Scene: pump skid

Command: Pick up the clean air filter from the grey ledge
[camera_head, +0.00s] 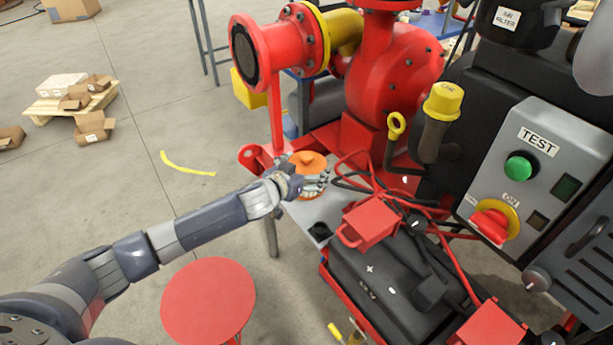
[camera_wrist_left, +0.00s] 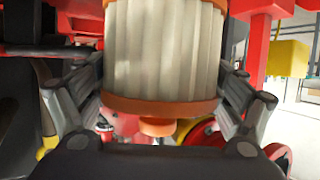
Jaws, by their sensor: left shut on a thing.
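The clean air filter (camera_head: 309,162) has an orange end cap and pale pleats. It stands at the grey ledge (camera_head: 322,208) beside the red pump, in the middle of the head view. My left gripper (camera_head: 312,184) reaches in from the left and is shut on the filter. In the left wrist view the filter (camera_wrist_left: 162,50) fills the middle, with its pleats between the two fingers (camera_wrist_left: 160,100). I cannot tell whether its base touches the ledge. My right gripper is not in view.
A red hose (camera_head: 372,172) and black cables lie just right of the filter. A black battery (camera_head: 385,285) with red terminal covers is in front. The test panel (camera_head: 540,180) stands at right. A round red stool top (camera_head: 208,300) is below my left arm. Open floor lies left.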

